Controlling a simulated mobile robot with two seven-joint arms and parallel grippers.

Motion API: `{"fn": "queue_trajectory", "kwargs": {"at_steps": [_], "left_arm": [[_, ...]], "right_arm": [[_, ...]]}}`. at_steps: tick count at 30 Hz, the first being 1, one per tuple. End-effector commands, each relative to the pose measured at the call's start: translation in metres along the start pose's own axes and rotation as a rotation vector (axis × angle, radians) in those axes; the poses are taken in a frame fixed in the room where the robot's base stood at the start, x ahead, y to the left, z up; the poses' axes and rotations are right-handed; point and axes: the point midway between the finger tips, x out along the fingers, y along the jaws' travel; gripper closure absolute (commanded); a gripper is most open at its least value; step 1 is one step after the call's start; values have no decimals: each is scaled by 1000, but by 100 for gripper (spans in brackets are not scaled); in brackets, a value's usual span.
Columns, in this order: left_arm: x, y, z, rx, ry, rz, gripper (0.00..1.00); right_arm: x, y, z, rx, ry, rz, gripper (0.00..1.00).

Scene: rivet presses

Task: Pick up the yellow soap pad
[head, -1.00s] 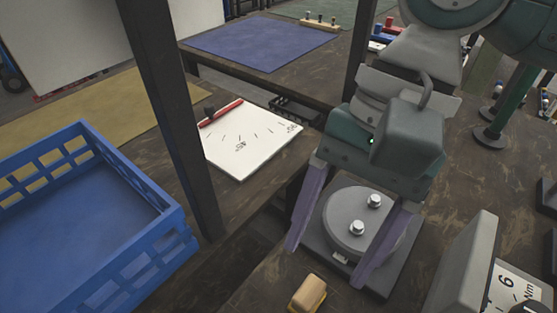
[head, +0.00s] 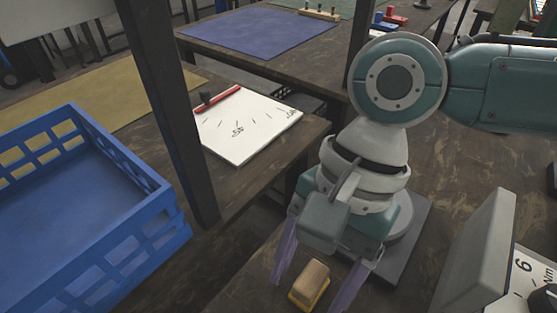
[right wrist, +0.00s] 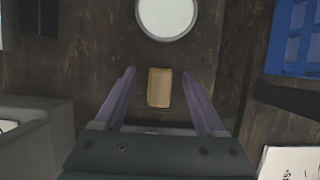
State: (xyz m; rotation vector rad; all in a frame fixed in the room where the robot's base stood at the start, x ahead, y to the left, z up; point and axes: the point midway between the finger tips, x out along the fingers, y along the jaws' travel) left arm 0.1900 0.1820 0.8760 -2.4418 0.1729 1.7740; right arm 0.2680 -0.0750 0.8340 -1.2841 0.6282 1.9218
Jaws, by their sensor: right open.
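The yellow soap pad (head: 309,283) lies on the dark wooden table at the bottom of the head view, a tan block on a thin yellow base. In the right wrist view its tan top (right wrist: 159,88) shows between my fingers. My right gripper (head: 309,296) is open, pointing down, with one purple finger on each side of the pad. The wrist view shows a gap between the pad and each finger (right wrist: 159,73). I cannot tell how high the fingertips are above the table. My left gripper is not in view.
A grey base plate (head: 408,262) is partly hidden behind my right gripper. A grey box with a dial (head: 480,255) stands at right. A white board (head: 250,135) lies behind.

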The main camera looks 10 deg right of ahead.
Motion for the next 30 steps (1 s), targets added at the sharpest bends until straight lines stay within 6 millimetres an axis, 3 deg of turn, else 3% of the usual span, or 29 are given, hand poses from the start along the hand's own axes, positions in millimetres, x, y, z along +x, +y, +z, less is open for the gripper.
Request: {"fn": "queue_trajectory", "kwargs": {"at_steps": [5, 24, 30], "left_arm": [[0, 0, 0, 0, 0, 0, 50], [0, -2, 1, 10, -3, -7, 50], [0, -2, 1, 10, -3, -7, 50]], "right_arm": [[0, 0, 0, 0, 0, 0, 30], [-1, 0, 0, 0, 0, 0, 100], [-1, 0, 0, 0, 0, 0, 100]]}}
